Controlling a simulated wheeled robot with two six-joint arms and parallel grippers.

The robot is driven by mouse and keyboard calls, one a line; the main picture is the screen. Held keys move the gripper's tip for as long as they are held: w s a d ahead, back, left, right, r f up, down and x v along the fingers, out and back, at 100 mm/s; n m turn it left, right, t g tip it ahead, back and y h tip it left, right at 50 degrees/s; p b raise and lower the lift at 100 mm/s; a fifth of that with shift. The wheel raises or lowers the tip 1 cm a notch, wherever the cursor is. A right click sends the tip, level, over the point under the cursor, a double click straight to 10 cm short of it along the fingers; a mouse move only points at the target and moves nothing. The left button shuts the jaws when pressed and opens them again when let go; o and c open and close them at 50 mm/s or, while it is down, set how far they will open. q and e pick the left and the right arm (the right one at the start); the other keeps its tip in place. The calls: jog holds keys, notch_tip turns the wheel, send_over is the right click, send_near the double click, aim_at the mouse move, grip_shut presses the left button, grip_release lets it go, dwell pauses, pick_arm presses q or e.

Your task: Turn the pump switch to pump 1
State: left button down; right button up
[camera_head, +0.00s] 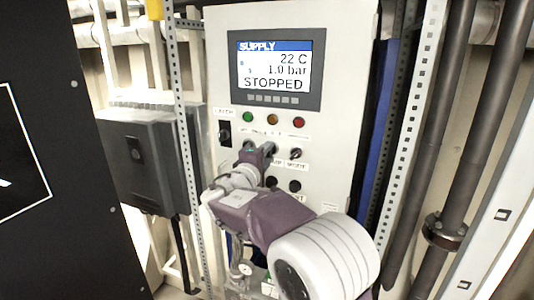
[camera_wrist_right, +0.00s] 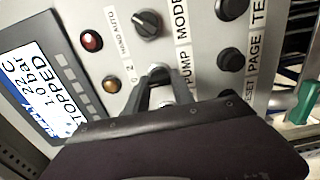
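The pump switch (camera_wrist_right: 159,72) is a round knob on the white control panel (camera_head: 225,60), beside the PUMP label (camera_wrist_right: 185,68) in the right wrist view. My right gripper (camera_wrist_right: 161,84) has its two dark fingers at this knob, one on each side, with a narrow gap between them. I cannot tell whether they press on it. In the head view my right gripper (camera_head: 268,150) reaches the panel below the lamps and covers the pump switch. The switch's pointing direction is hidden. The display (camera_head: 275,68) reads SUPPLY, 22 C, 1.0 bar, STOPPED. My left gripper is not in view.
The MODE knob (camera_wrist_right: 147,24) is right beside the pump switch. Black buttons (camera_wrist_right: 230,60) are near, by the RESET and PAGE labels. Green, amber and red lamps (camera_head: 273,120) sit above. A dark grey box (camera_head: 140,160) is at left; vertical pipes (camera_head: 450,140) are at right.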

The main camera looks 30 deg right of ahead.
grip_shut()
jog(key=shift+f+n+b, duration=0.15)
jog(key=shift+n+b, duration=1)
jog(key=shift+n, duration=0.35)
jog(key=shift+n+b, duration=0.65)
jog(key=shift+n, duration=2.45)
